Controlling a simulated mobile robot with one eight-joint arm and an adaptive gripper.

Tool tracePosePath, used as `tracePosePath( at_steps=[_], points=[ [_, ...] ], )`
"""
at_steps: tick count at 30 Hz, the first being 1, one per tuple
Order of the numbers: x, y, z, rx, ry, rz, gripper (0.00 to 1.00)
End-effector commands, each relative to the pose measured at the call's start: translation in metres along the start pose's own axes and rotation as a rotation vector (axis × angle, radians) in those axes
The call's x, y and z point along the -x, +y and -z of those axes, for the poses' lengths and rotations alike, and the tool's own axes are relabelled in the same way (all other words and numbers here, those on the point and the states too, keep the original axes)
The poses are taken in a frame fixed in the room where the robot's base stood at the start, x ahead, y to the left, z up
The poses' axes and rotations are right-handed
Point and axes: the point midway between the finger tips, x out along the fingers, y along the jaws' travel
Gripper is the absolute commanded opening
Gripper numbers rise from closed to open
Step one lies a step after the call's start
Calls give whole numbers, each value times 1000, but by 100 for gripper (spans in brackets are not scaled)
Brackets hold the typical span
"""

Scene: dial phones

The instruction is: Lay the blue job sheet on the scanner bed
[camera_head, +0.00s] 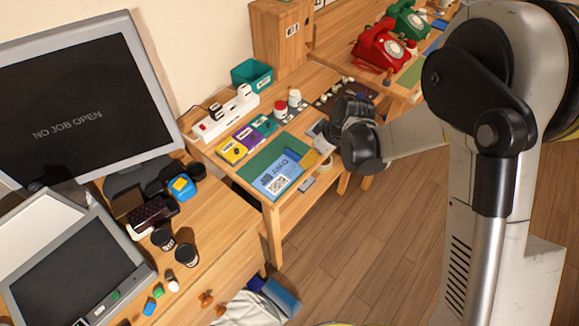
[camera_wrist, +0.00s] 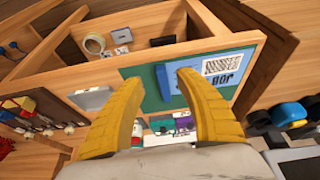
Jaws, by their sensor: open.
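The blue job sheet (camera_head: 277,179), printed with lettering and a code square, lies flat on a green mat (camera_head: 259,163) at the front corner of the wooden bench. In the wrist view the sheet (camera_wrist: 222,67) lies beyond the right fingertip, which covers part of it. My gripper (camera_wrist: 156,75) has two yellow fingers, spread wide with nothing between them. In the head view my gripper (camera_head: 325,156) is to the right of the sheet, partly hidden by its black body. The scanner (camera_head: 76,267) stands at the lower left, its dark bed bare and its pale lid raised behind.
A monitor (camera_head: 85,100) reading "NO JOB OPEN" stands behind the scanner. Black cups (camera_head: 187,254) and small coloured blocks (camera_head: 158,291) stand right of the scanner. A power strip (camera_head: 222,115) and red phone (camera_head: 381,46) are farther back.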

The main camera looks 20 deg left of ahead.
Motion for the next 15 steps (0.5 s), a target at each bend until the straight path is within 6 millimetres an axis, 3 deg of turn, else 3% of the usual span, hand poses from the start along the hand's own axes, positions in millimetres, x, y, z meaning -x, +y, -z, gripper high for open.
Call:
tracePosePath(
  at_steps=[6, 14, 15],
  points=[
    [-38, -2, -2, 0, 0, 0, 41],
    [-40, -2, -1, -1, 0, 0, 41],
    [-40, -2, -1, -1, 0, 0, 31]
  ],
)
